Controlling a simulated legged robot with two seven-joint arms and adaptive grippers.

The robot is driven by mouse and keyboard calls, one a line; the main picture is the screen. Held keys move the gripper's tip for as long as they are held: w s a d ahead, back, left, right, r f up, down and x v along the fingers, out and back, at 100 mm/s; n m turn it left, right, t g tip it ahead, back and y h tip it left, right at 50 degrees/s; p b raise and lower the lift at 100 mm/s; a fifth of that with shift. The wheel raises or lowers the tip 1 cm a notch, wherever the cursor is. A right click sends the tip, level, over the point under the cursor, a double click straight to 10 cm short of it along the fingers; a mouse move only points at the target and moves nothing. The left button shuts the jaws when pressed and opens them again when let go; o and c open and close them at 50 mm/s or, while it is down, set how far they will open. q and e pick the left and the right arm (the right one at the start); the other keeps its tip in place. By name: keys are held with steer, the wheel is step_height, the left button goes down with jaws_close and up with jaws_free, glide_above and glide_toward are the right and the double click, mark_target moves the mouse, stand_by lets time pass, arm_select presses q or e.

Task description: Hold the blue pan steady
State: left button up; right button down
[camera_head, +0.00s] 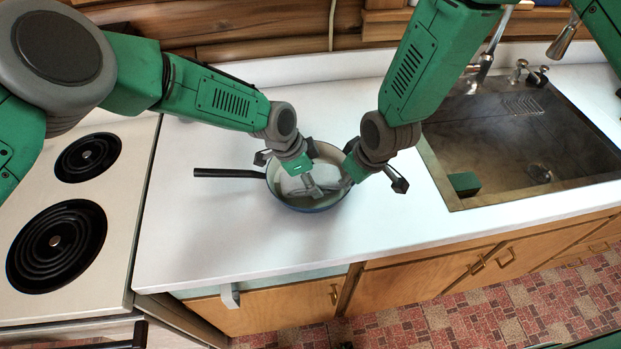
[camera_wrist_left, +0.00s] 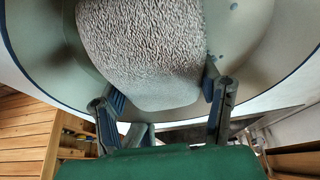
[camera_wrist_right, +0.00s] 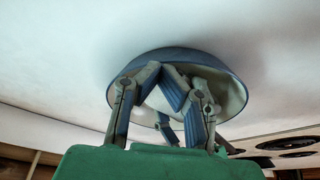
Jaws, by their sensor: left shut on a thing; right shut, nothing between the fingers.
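The blue pan (camera_head: 334,153) sits upright on the white counter, its black handle (camera_head: 228,173) pointing left. It fills much of the left wrist view (camera_wrist_left: 262,45) and its blue outside shows in the right wrist view (camera_wrist_right: 205,60). My left gripper (camera_head: 312,190) reaches into the pan, shut on a grey, rough-textured sponge-like block (camera_wrist_left: 145,50). The block shows pale in the head view (camera_head: 292,185). My right gripper (camera_head: 346,180) is shut and empty at the pan's right side. Whether its fingertips touch the pan is unclear.
A stove with black coil burners (camera_head: 58,245) is on the left. A sink (camera_head: 510,140) is on the right, with a small green block (camera_head: 464,184) at its near-left corner. The white counter (camera_head: 230,235) is clear in front of the pan. Wooden cabinets (camera_head: 290,305) are below.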

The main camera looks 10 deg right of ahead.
arm_select(q)
steer(key=shift+w, duration=1.2)
steer(key=shift+f, duration=0.1)
stand_by(5.5)
steer(key=shift+r, duration=3.55)
